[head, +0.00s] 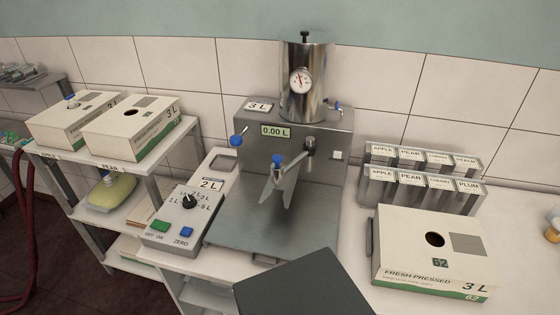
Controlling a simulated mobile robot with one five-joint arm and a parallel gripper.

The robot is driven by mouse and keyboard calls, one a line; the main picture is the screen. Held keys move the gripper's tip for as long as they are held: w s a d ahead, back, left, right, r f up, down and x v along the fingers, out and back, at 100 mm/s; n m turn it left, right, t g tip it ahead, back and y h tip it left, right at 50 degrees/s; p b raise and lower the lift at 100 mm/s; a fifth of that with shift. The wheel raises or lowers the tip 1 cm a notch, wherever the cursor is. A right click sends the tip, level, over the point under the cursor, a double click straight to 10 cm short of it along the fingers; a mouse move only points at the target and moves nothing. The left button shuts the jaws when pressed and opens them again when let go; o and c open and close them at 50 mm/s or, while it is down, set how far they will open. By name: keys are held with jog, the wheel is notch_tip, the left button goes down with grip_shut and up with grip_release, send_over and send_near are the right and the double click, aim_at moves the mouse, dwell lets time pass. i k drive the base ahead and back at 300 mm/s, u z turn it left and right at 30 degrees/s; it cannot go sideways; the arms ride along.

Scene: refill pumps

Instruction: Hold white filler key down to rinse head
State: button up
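The white filler key (337,155) is a small pale square button on the right of the filler's steel front panel (250,162). Nothing covers or touches it. The display (276,131) on that panel reads 0.00 L. I do not see my gripper.
A control box (184,216) with a dial and green and blue buttons stands left. Two boxes (132,126) (72,118) sit on the left shelf. A 3 L box (430,250) stands right, before the fruit-labelled racks (425,185). A steel tank (304,80) tops the filler.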

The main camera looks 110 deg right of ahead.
aim_at(337, 154)
jog(key=u, duration=0.05)
jog(key=i, duration=3.25)
jog(key=z, duration=5.3)
jog(key=i, duration=2.25)
